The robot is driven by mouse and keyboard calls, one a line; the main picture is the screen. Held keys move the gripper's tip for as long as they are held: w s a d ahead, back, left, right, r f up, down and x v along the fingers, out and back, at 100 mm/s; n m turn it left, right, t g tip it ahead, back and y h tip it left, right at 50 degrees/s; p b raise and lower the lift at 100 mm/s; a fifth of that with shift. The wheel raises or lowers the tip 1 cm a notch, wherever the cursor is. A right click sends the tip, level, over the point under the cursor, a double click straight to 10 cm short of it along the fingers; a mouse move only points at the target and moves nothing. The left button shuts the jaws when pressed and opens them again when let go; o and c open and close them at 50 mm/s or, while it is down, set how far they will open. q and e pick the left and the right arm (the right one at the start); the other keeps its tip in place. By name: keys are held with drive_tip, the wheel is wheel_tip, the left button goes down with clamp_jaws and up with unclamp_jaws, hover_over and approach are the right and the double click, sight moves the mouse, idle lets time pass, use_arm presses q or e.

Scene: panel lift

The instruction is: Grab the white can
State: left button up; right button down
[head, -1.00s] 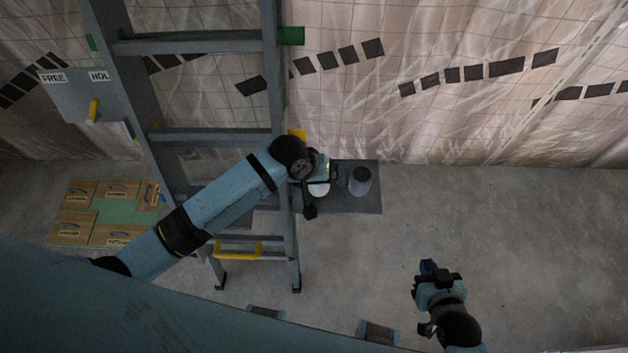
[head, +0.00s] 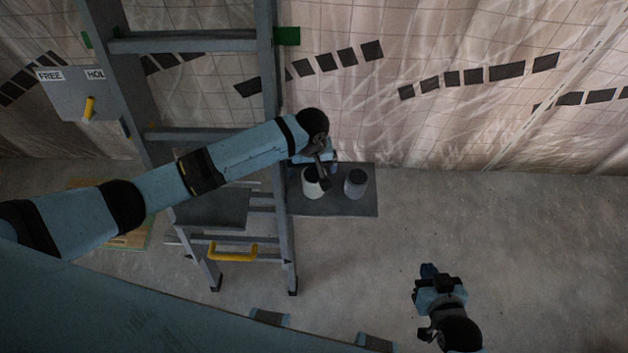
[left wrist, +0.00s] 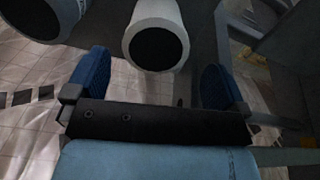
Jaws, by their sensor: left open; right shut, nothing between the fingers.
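The white can (head: 311,184) stands on a dark grey platform (head: 345,205) beside the ladder, partly covered by my left arm in the head view. In the left wrist view the white can (left wrist: 157,36) lies ahead of and between the two blue fingers, its dark round end facing the camera. My left gripper (left wrist: 153,88) is open and empty, with the can just beyond its fingertips. In the head view the left fingers are mostly hidden behind the wrist. My right gripper (head: 428,272) is shut and empty, well away at the lower right.
A grey can (head: 355,182) stands close to the right of the white can; it also shows in the left wrist view (left wrist: 38,18). The ladder (head: 278,150) rises directly left of the platform. A tiled curtain-like wall (head: 440,60) is behind. Floor at right is clear.

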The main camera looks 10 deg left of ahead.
sight(314, 174)
use_arm(q)
drive_tip(key=shift+s+d+f, duration=0.1)
drive_tip(key=shift+d+f, duration=0.1)
drive_tip(key=shift+f, duration=1.15)
drive_tip(key=shift+s+d+f, duration=0.1)
drive_tip(key=shift+d+f, duration=0.05)
drive_tip(key=shift+f, duration=1.2)
drive_tip(key=c, duration=1.1)
drive_tip(key=shift+r, duration=0.1)
